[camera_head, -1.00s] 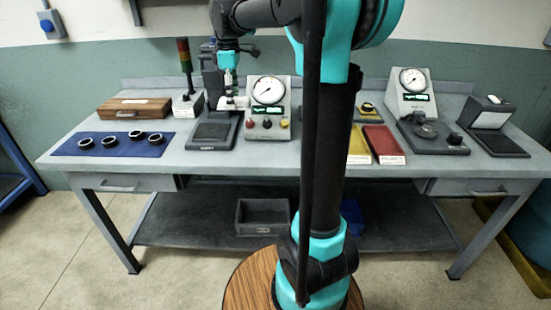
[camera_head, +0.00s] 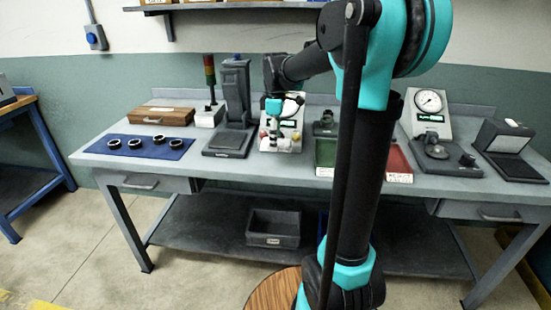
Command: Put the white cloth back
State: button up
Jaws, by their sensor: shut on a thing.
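My gripper (camera_head: 274,133), with a teal body, hangs in front of the left gauge unit (camera_head: 296,126), above the back part of the workbench. It is shut on a small white thing at its fingertips, which looks like the white cloth (camera_head: 268,143). The cloth is tiny here, and its outline blends with the pale gripper parts and the gauge face behind. I cannot tell whether it touches anything below.
A blue mat (camera_head: 180,155) with several dark rings lies at left, by a wooden box (camera_head: 158,116). A black stand (camera_head: 234,100) is left of my gripper. Green (camera_head: 326,153) and red (camera_head: 399,164) trays lie at right. My arm hides the bench between them.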

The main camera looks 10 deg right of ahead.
aim_at(275, 165)
jog(key=shift+f, duration=3.8)
jog(key=shift+f, duration=0.15)
jog(key=o, duration=1.2)
notch_tip(275, 165, up, 12)
jog(key=s+d+f+m+t, duration=0.2)
jog(key=s+f+m, duration=0.5)
jog(key=s+f, duration=0.3)
jog(key=s+d+f+m+t, duration=0.2)
jog(key=s+f+m, duration=0.5)
jog(key=s+f, duration=0.3)
jog(key=shift+s+d+f, duration=0.15)
jog(key=shift+s+f, duration=0.05)
jog(key=shift+s, duration=0.8)
